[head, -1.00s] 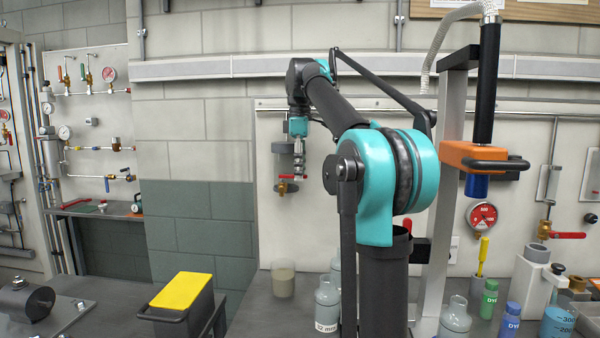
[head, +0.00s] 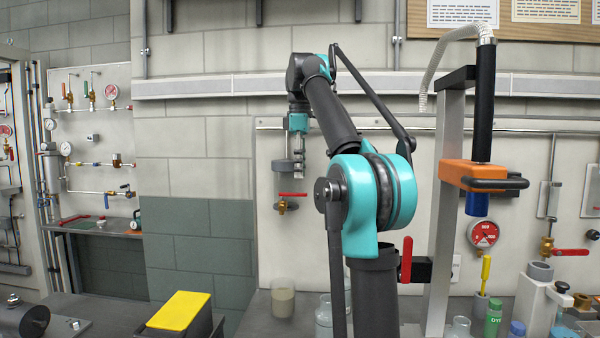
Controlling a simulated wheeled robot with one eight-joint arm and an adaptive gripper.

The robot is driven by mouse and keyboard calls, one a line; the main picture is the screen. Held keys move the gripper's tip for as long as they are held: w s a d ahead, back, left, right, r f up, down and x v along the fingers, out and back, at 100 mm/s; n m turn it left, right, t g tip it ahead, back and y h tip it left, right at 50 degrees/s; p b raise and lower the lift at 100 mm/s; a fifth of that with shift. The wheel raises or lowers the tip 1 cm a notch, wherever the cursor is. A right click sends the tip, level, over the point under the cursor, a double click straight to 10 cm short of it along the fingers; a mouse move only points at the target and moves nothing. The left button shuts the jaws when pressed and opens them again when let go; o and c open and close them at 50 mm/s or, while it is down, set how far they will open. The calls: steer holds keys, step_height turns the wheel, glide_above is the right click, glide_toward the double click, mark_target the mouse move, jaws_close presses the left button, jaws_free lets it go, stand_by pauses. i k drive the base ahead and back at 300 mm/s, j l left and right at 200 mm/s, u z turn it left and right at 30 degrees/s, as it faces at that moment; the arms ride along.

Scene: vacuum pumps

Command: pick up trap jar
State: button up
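A clear jar with cloudy beige contents (head: 283,302) stands on the bench below the wall valve. A grey-blue bottle (head: 324,318) stands to its right, partly behind my arm and cut by the lower edge. I cannot tell for sure which is the trap jar; no label reads so. My gripper (head: 299,168) hangs small and far off at the end of my arm, above the beige jar in the picture and apart from it. Nothing shows held in it, but its fingers are too small to tell open from shut.
A yellow-topped black box (head: 181,311) stands at the front left. A grey post with an orange clamp (head: 482,177) rises to the right of my arm. Small bottles (head: 493,318) stand at the right. A red-handled valve (head: 290,204) is on the wall behind my gripper.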

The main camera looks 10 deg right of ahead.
mark_target(283, 298)
steer(key=k+j, duration=0.25)
steer(key=k, duration=0.25)
steer(key=k+j, duration=0.2)
steer(key=k, duration=0.25)
